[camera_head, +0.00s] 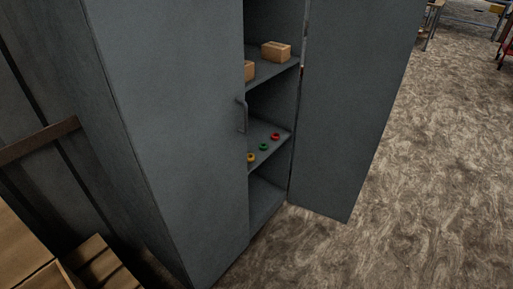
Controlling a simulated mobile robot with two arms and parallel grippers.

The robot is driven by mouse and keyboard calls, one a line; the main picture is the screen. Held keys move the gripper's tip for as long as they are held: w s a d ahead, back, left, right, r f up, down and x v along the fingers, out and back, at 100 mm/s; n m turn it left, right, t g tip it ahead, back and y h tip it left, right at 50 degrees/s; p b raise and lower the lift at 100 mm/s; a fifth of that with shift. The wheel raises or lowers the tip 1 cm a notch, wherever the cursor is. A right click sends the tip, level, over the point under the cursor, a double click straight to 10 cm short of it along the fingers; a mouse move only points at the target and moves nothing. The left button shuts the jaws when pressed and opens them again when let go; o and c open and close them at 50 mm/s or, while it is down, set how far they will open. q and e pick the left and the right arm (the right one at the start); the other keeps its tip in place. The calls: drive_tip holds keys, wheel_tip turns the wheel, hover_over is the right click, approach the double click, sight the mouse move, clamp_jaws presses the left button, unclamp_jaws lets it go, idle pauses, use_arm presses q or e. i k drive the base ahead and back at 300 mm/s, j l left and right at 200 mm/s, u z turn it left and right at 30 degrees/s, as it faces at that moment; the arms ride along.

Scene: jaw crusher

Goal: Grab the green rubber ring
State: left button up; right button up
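A small green ring (264,146) lies on a middle shelf (266,131) inside a grey metal cabinet. A red ring (275,136) lies behind it to the right, and a yellow ring (251,157) lies in front of it to the left. The three rings sit apart in a slanting row. The left part of the shelf is hidden by the cabinet's left door. Neither of my grippers is in view.
The cabinet's left door (180,110) with its handle (241,115) is shut; the right door (350,110) stands open. Cardboard boxes (276,52) sit on the shelf above. The floor (425,200) at the right is clear.

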sight(262, 146)
drive_tip(key=i+l+u, duration=0.15)
drive_tip(key=l+u, duration=0.25)
drive_tip(key=i+l+u, duration=0.1)
drive_tip(key=l+u, duration=0.15)
drive_tip(key=u, duration=0.15)
drive_tip(key=i+l+u, duration=0.2)
drive_tip(key=l, duration=1.15)
drive_tip(key=l+u, duration=0.25)
drive_tip(key=l, duration=1.1)
